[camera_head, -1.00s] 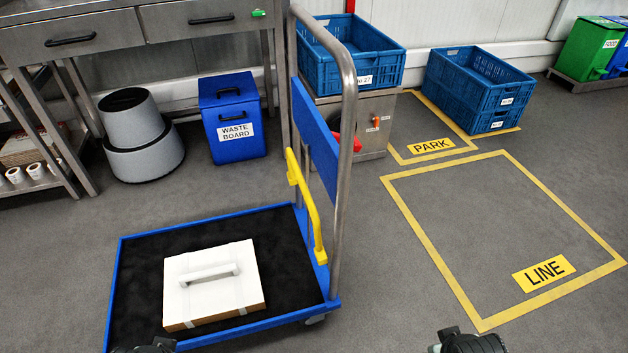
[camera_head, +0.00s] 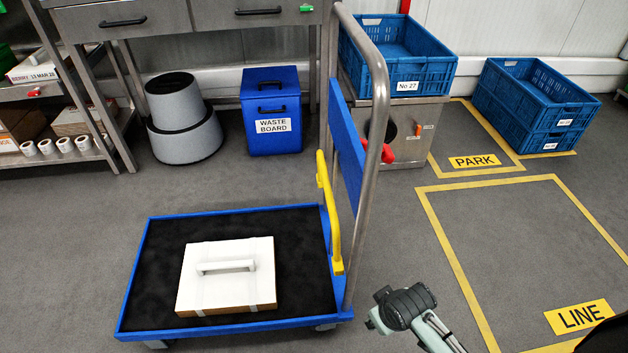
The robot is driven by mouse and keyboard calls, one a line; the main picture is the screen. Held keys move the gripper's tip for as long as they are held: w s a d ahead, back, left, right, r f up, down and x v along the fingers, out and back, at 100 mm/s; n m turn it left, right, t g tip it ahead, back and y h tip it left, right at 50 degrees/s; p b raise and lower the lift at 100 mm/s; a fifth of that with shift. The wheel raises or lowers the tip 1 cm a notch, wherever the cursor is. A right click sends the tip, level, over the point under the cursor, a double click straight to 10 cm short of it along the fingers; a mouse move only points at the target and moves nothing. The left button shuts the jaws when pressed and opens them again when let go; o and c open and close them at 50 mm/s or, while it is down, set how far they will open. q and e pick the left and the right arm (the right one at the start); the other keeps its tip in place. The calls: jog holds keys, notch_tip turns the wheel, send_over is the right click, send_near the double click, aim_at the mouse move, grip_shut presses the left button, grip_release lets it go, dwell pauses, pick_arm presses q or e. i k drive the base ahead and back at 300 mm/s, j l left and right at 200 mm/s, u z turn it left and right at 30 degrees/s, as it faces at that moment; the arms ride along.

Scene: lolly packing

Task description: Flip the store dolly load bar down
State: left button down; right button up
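The store dolly is a blue-edged platform (camera_head: 158,235) with a black mat and a tall grey handle frame (camera_head: 372,170) at its right end. The yellow load bar (camera_head: 334,235) stands upright along the inner side of the handle frame, its lower end near the platform's right edge. A white case (camera_head: 225,280) with a grip on top lies on the mat. My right gripper (camera_head: 388,312) is just right of the dolly's front right corner, apart from the load bar. Its fingers are not clear enough to show open or shut. My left gripper is out of view.
A waste board box (camera_head: 272,140) and a grey step stool (camera_head: 184,130) stand behind the dolly. A cabinet with a blue crate (camera_head: 400,70) is behind the handle. Stacked crates (camera_head: 530,110) stand by PARK. The yellow-marked LINE area (camera_head: 460,270) is clear floor.

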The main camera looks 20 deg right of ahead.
aim_at(323, 178)
jog(key=l+u, duration=0.25)
jog(key=l, duration=0.3)
jog(key=l+u, duration=0.3)
jog(key=l, duration=0.25)
jog(key=k+l, duration=0.1)
jog(key=l, duration=0.3)
jog(key=k+l+u, duration=0.15)
jog(key=l, duration=0.6)
jog(key=k+l, duration=0.1)
jog(key=l, duration=0.7)
jog(key=k+l, duration=0.15)
jog(key=l, duration=0.2)
jog(key=k+l+u, duration=0.1)
jog(key=l, duration=0.3)
jog(key=k+l, duration=0.1)
jog(key=l, duration=0.3)
